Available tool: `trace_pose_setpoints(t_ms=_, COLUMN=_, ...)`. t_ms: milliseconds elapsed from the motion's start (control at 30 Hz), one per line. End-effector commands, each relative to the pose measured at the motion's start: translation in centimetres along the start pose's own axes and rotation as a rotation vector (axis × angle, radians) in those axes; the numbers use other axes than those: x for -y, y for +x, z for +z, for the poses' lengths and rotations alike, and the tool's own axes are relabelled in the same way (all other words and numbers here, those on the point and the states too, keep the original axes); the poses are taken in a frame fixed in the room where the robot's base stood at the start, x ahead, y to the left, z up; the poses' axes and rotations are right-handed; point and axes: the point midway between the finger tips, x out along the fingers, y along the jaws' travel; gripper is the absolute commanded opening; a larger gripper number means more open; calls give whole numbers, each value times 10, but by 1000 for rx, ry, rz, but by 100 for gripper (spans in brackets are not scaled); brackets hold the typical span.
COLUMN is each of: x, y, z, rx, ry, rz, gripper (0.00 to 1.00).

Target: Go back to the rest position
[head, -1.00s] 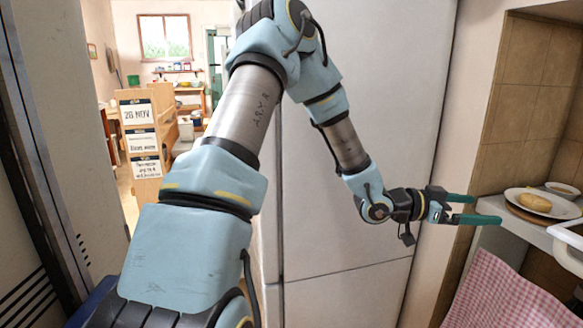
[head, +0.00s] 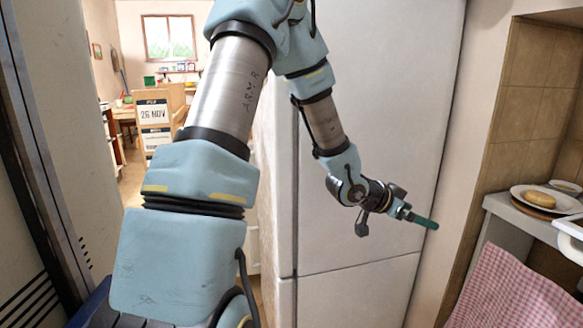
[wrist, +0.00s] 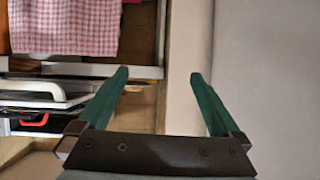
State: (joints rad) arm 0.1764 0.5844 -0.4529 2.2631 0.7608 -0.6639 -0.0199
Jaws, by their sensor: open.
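My gripper (head: 424,220) has green fingers and is in front of the white fridge, left of the counter. In the head view its fingers line up and look like one. In the wrist view my gripper (wrist: 160,88) shows both fingers well apart, with nothing between them. My blue and grey arm rises at the left of the head view and bends down to the gripper; its top bend is cut off by the frame edge.
The fridge (head: 365,110) stands close behind my arm. At the right, a counter (head: 520,221) bears a plate (head: 523,200) with a bread-like item (head: 541,201). A pink checked cloth (head: 515,292) hangs below. A doorway at the left opens onto a room with a signed wooden stand (head: 153,112).

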Motion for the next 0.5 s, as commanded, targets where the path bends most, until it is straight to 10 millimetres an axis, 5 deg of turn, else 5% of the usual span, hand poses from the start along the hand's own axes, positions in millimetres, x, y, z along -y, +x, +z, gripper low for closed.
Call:
trace_pose_setpoints(t_ms=167, x=49, y=-53, z=40, rx=215, ry=-86, rz=-183, gripper=100)
trace_pose_setpoints(t_ms=300, x=84, y=-132, z=84, rx=437, ry=-247, rz=-377, gripper=100)
trace_pose_setpoints(t_ms=500, x=78, y=-257, z=137, rx=700, ry=-598, rz=-593, gripper=100)
